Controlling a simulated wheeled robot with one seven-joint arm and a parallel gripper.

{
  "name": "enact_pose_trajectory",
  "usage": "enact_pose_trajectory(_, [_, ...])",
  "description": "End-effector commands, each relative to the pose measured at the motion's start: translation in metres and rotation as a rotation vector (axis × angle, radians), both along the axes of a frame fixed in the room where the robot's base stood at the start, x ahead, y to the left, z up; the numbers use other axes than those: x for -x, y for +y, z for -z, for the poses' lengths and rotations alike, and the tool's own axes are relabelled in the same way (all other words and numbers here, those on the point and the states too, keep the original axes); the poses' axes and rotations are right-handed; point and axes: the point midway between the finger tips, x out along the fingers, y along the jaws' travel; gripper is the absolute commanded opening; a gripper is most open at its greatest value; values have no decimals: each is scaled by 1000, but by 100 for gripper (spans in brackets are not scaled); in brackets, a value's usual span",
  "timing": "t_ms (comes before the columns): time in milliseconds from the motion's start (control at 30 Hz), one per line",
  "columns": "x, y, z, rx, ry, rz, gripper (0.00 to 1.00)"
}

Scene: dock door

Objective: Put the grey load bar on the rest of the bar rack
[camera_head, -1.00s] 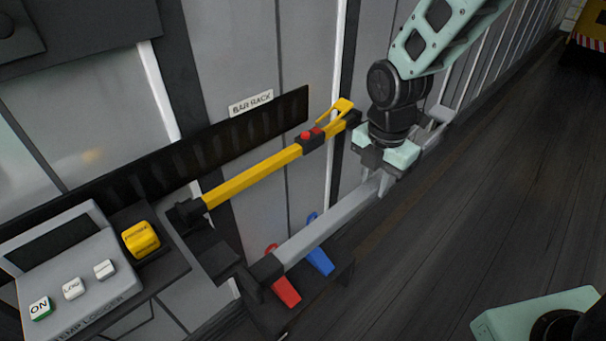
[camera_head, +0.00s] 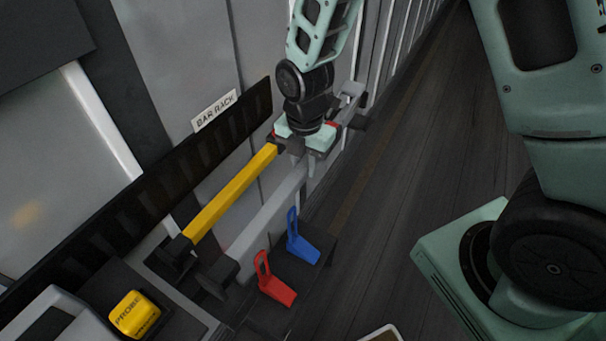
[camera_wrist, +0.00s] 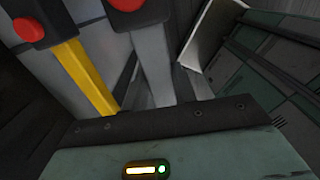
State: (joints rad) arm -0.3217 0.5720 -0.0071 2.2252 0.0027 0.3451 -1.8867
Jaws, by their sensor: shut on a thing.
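The grey load bar (camera_head: 268,216) runs diagonally through the head view, with a dark end cap at its near left end. My gripper (camera_head: 302,166) is shut on it toward its far part. The bar lies beside and roughly parallel to the yellow bar (camera_head: 232,190), on the side away from the wall. The bar rack (camera_head: 150,192) is a dark rail along the wall. I cannot tell whether the grey bar touches a rest. In the wrist view the grey bar (camera_wrist: 153,62), with a red button, runs beside the yellow bar (camera_wrist: 90,80); the fingertips are hidden.
A red-handled piece (camera_head: 276,291) and a blue one (camera_head: 302,248) stand on a dark shelf just right of the grey bar's near end. A yellow probe block (camera_head: 134,314) sits at lower left. A BAR RACK label (camera_head: 214,110) is on the wall. Open floor (camera_head: 400,150) lies to the right.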

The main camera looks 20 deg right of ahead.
Motion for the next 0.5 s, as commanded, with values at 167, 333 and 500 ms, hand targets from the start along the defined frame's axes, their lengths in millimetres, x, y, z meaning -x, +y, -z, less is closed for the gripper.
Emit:
enact_pose_trajectory(167, [-1, 0, 10, -1, -1, 1, 0])
enact_pose_trajectory(333, [0, 0, 31, 0, 1, 1, 0])
enact_pose_trajectory(500, [-1, 0, 44, -1, -3, 1, 0])
